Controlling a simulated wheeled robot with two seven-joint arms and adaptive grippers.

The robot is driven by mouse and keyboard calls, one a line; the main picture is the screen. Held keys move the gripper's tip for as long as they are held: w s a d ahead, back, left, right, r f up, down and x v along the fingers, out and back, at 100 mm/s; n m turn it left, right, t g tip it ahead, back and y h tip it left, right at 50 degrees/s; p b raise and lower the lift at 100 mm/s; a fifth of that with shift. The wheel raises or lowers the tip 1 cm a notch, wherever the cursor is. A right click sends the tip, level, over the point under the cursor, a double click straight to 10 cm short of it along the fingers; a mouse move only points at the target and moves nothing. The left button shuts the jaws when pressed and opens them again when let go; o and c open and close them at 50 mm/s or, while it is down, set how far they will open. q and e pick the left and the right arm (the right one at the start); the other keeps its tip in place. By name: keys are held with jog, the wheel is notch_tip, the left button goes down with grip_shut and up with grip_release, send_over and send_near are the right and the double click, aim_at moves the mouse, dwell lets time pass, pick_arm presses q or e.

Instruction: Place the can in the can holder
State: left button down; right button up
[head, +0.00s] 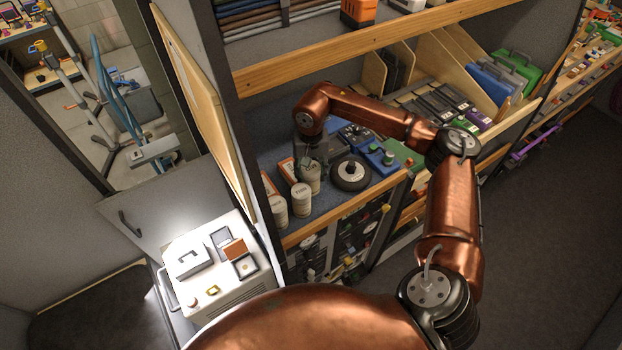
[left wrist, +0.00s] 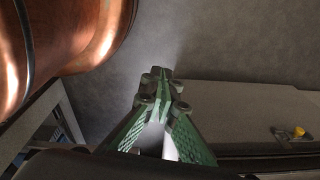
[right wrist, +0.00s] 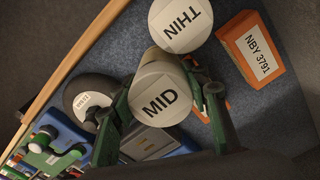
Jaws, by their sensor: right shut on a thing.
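A pale can labelled MID (right wrist: 160,95) sits between the fingers of my right gripper (right wrist: 165,98) in the right wrist view. My right gripper (head: 306,163) shows small over the shelf in the head view, shut on this can (head: 313,178). A second pale can labelled THIN (right wrist: 181,22) stands right beside it, with its lid facing the camera. I cannot make out a can holder.
Orange boxes, one labelled NBY 3791 (right wrist: 256,56), stand close to the cans. A round black reel (head: 351,173) and blue boxes (head: 378,160) crowd the right side. The wooden shelf edge (head: 335,212) runs in front. A white cabinet (head: 235,285) stands at lower left.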

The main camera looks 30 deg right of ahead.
jog(key=shift+f, duration=1.7)
jog(key=o, duration=1.5)
jog(key=shift+o, duration=0.2)
jog(key=shift+r, duration=0.15)
